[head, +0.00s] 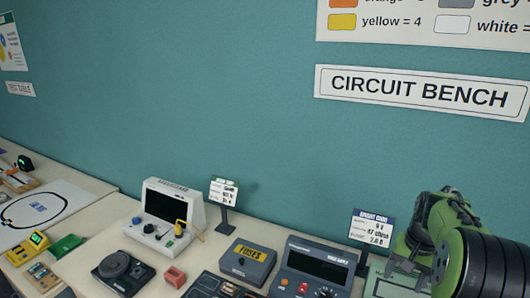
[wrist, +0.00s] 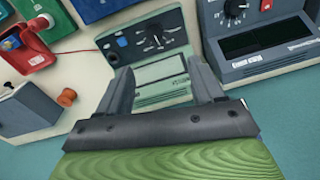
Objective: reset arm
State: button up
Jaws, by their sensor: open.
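My gripper (wrist: 163,80) shows in the wrist view with its two grey fingers apart and nothing between them. A pale green instrument (wrist: 155,55) with a dial and a display lies beyond the fingertips; the fingers hide part of it, and I cannot tell the gap to it. In the head view my green and black arm is at the right edge, over the right end of the bench (head: 120,215).
In the head view stand a white screen unit (head: 165,215), a fuses box (head: 247,265), a dark meter (head: 318,265) and sign stands (head: 225,200). The wall (head: 200,90) is behind.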

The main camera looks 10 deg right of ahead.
jog(key=s+a+r+n+t, duration=0.1)
jog(key=s+a+r+n, duration=0.1)
jog(key=a+r, duration=0.65)
jog(key=s+a+n+t, duration=0.4)
jog(key=s+a+n, duration=0.2)
jog(key=s+a, duration=1.1)
jog(key=shift+s+n, duration=0.3)
